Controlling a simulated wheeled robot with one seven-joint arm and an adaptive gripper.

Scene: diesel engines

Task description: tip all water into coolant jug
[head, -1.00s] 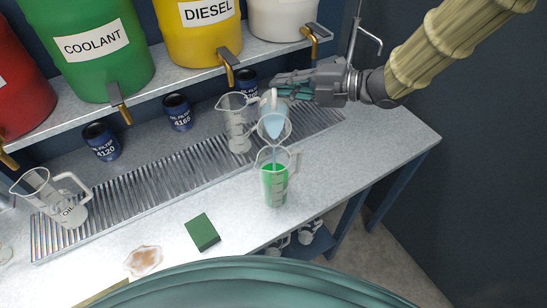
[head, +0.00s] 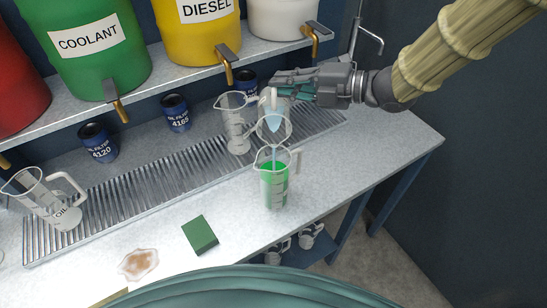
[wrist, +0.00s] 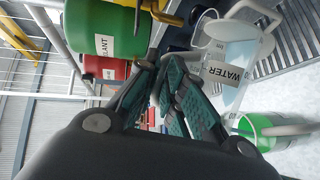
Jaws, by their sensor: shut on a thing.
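My gripper (head: 282,88) is shut on the handle of a clear jug, labelled WATER in the wrist view (wrist: 225,73). This water jug (head: 273,128) is tipped mouth-down over the bench, with some pale blue water inside. A thin stream falls from it into the clear jug of green liquid (head: 274,188) directly below, which I take as the coolant jug; its label is not readable. That jug stands upright on the bench, part full, and its green liquid also shows in the wrist view (wrist: 262,130).
An empty-looking clear jug (head: 236,125) stands close by on the metal grating (head: 150,183). A jug marked OIL (head: 58,208) stands at the left. Blue oil filters (head: 175,112) line the back.

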